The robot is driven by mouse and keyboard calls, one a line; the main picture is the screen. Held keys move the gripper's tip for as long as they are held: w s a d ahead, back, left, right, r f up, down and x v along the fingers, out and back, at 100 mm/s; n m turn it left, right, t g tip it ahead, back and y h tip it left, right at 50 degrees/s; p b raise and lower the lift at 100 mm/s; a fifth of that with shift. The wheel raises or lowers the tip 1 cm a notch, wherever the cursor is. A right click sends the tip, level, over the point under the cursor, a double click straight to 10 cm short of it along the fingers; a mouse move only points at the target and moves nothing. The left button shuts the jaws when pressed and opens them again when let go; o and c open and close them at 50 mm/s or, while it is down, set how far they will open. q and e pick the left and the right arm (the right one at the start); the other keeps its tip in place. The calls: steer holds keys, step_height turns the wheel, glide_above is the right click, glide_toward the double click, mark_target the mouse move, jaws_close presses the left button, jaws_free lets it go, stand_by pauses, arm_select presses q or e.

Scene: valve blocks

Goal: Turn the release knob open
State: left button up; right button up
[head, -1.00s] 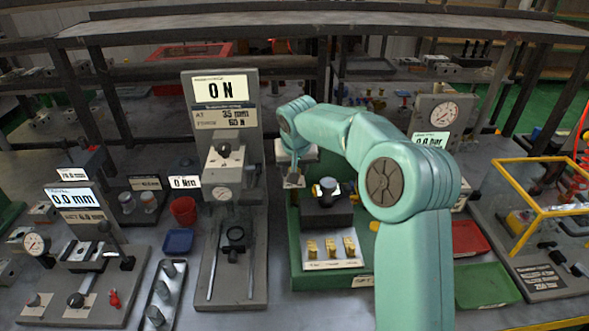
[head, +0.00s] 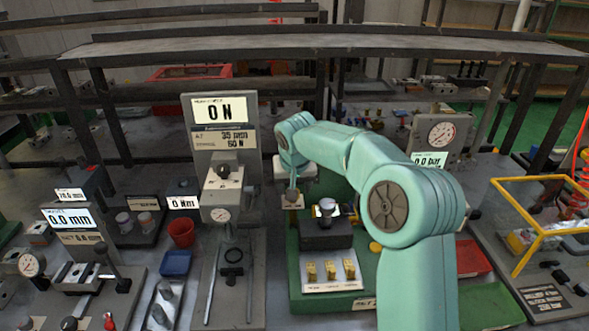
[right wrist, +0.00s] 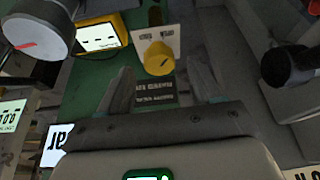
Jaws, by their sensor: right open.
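A yellow knob (right wrist: 158,58) with a dark pointer mark sits on a pale plate (right wrist: 165,42) on a green surface in the right wrist view. It appears to be the release knob. Its label is too blurred to read. My right gripper (right wrist: 160,80) is open, with its fingers on either side of the knob's line and nothing between them. The knob appears beyond the fingertips, apart from them. In the head view my right gripper (head: 293,203) hangs over the green station (head: 292,268), left of the black-topped knob (head: 326,207). My left gripper is not in view.
The black knob also shows in the right wrist view (right wrist: 288,66), close to the right finger. A grey cylinder with a red mark (right wrist: 35,30) and a yellow-framed display (right wrist: 98,35) are at left. The force stand (head: 220,130) stands left of my arm.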

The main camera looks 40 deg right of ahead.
steer(key=v, duration=1.4)
steer(key=shift+s+r+p, duration=0.2)
steer(key=shift+r+p, duration=0.1)
